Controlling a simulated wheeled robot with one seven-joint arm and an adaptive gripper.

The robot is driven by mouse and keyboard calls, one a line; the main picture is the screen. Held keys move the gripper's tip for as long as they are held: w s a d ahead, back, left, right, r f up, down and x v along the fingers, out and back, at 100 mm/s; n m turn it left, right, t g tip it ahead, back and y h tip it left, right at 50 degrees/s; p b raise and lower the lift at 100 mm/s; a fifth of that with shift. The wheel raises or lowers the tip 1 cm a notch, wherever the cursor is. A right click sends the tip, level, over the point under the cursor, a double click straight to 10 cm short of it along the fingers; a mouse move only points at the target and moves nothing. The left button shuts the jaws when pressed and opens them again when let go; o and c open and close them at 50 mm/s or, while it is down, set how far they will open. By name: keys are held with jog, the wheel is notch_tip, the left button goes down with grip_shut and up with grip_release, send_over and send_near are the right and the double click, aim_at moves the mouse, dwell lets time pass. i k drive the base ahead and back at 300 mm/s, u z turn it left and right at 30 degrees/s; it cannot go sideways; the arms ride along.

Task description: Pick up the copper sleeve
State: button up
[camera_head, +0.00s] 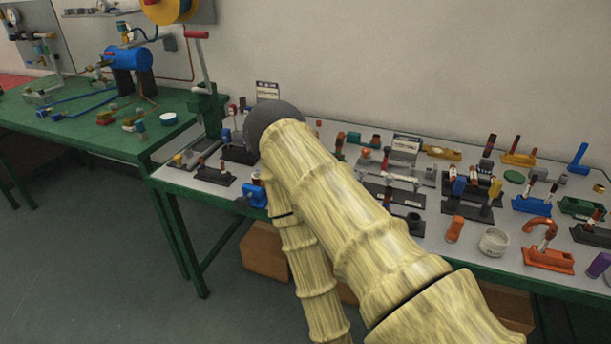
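I cannot make out with certainty which piece is the copper sleeve. An upright orange-brown cylinder (454,229) stands near the front edge of the bench, right of my arm. My pale yellow ribbed arm crosses the middle of the view and ends in a dark rounded joint over the bench's left part. My gripper does not show; whether it is open or holds anything is hidden. My arm also covers part of the bench top.
The green-framed bench (230,203) is crowded with small parts on holders, including a blue vise (252,195), a clear round dish (494,242) and a blue holder (532,205). A green table (95,135) with a blue tank (128,57) stands left. Cardboard boxes (265,252) sit below. The left floor is clear.

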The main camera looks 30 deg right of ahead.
aim_at(255, 176)
jog(key=u, duration=1.6)
jog(key=i, duration=1.5)
jog(key=z, duration=2.75)
